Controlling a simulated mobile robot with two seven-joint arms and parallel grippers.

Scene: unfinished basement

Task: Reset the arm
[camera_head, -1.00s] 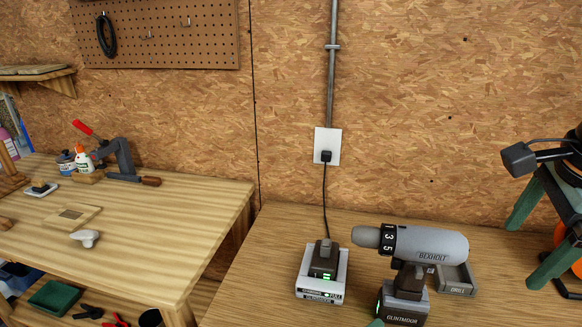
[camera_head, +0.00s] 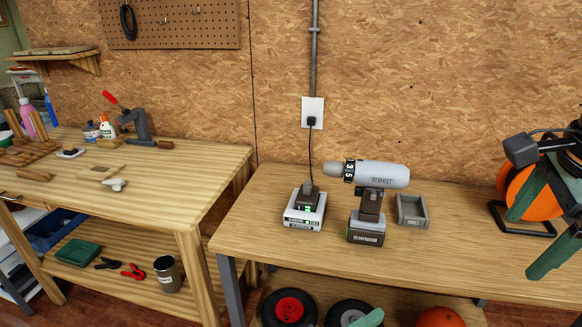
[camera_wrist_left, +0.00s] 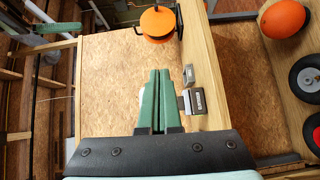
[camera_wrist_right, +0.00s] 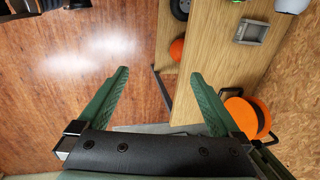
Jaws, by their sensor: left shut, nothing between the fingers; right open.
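My left gripper (camera_wrist_left: 159,72) is shut and empty in the left wrist view, its green fingers pressed together. In the head view only a green tip of it (camera_head: 369,318) shows at the bottom edge, in front of the table. My right gripper (camera_wrist_right: 160,73) is open and empty in the right wrist view, its green fingers spread wide over the floor and the table's edge. In the head view the right gripper (camera_head: 522,245) hangs at the far right, fingers apart, pointing down-left, overlapping an orange reel (camera_head: 540,195). Neither gripper holds anything.
A grey drill (camera_head: 375,174) stands upright on the right table (camera_head: 270,240). A charger (camera_head: 303,216) with a battery and a small grey tray (camera_head: 411,210) flank it. A wooden workbench (camera_head: 190,165) stands left. Wheels (camera_head: 289,307) lie below the table. The table's front strip is clear.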

